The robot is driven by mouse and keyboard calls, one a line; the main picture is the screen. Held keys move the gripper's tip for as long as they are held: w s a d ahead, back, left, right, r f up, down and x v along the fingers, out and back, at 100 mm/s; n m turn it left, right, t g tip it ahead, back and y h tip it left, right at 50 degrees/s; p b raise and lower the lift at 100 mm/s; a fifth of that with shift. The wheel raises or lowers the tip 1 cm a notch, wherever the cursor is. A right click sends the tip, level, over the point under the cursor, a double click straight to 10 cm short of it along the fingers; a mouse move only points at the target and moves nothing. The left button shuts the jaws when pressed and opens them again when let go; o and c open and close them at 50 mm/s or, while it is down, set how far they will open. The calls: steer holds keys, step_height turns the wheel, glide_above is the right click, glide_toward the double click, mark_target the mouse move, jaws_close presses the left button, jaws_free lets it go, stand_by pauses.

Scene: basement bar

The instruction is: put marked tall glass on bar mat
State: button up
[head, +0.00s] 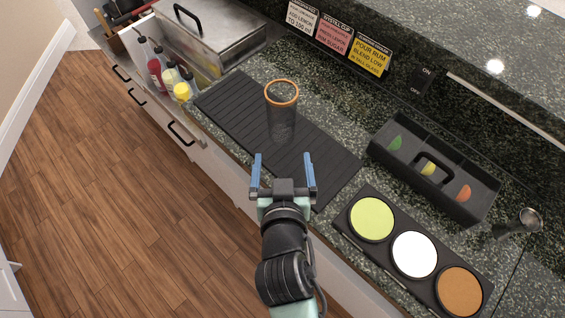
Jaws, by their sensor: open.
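A tall clear glass (282,122) with an orange-brown rim stands upright on the dark ribbed bar mat (235,98). The mat lies lengthwise along the dark green stone counter. My gripper (282,158) is open and empty, its blue fingers pointing toward the glass. The glass appears just beyond the fingertips, clear of them in the picture. The lower part of the mat is partly hidden by my gripper.
A black caddy (432,165) with fruit compartments and a black tray (384,243) of yellow-green, white and brown discs stand to the right. Several bottles (172,78) and a metal box (208,40) are at the upper left. Recipe signs (333,32) line the back.

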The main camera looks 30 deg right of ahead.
steer(key=shift+s+a+r, duration=0.15)
steer(key=shift+s, duration=0.2)
steer(key=w+a+r+t+y, duration=0.1)
steer(key=w+a+r+t, duration=0.15)
steer(key=r, duration=0.75)
steer(key=w+a+r+n+t, duration=0.1)
steer(key=w+a+r+t, duration=0.2)
steer(key=r, duration=0.8)
steer(key=w+a+r+t+y, duration=0.1)
steer(key=w+a+r+t, duration=0.2)
steer(key=r, duration=0.7)
steer(key=s+a+r+n+t+y, duration=0.1)
steer(key=s+a+r+n+t, duration=0.1)
steer(key=r, duration=0.9)
steer(key=s+a+r+n+t+y, duration=0.1)
steer(key=s+r+t, duration=0.3)
steer(key=r, duration=0.8)
steer(key=shift+s+a+r+n+t+y, duration=0.2)
steer(key=shift+s+a+n+t+y, duration=0.2)
steer(key=shift+s+a+y, duration=0.65)
steer(key=shift+s+d+h, duration=0.15)
steer(key=shift+d+h, duration=0.05)
steer(key=shift+h, duration=0.05)
